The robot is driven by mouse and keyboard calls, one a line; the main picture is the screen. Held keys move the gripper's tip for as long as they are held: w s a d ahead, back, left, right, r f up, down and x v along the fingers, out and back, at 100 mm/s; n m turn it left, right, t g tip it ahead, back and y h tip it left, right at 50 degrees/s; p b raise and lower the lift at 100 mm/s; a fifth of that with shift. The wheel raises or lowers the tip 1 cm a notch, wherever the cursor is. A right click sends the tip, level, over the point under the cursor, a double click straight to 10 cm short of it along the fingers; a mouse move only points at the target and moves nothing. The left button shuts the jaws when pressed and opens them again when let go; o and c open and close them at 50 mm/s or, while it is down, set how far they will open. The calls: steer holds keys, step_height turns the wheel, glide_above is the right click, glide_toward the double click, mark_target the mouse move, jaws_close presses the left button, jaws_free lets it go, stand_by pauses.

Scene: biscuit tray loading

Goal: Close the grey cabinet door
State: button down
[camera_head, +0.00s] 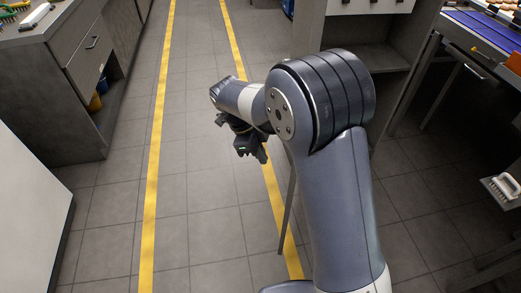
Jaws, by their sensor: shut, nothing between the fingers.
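A grey cabinet (376,57) with an open front and a bare shelf space stands at the upper middle right, partly behind my arm. A thin dark grey upright edge (287,212) shows just left of my forearm. It may be the open cabinet door seen almost edge-on; my arm hides the rest, so I cannot tell for sure. My gripper (253,155) is shut and empty, pointing down above the floor, left of that edge and apart from it as far as I can see.
Yellow lines run along the clear tiled aisle (196,190). A grey counter (52,95) with a drawer and buckets stands left, a white-sided unit (22,225) nearer. At right are a blue-topped table (490,32) and a white brush (503,188).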

steer(key=s+d+f, duration=0.1)
steer(key=d+f, duration=0.4)
steer(key=d, duration=0.1)
steer(key=shift+f, duration=0.4)
steer(key=shift+d, duration=0.2)
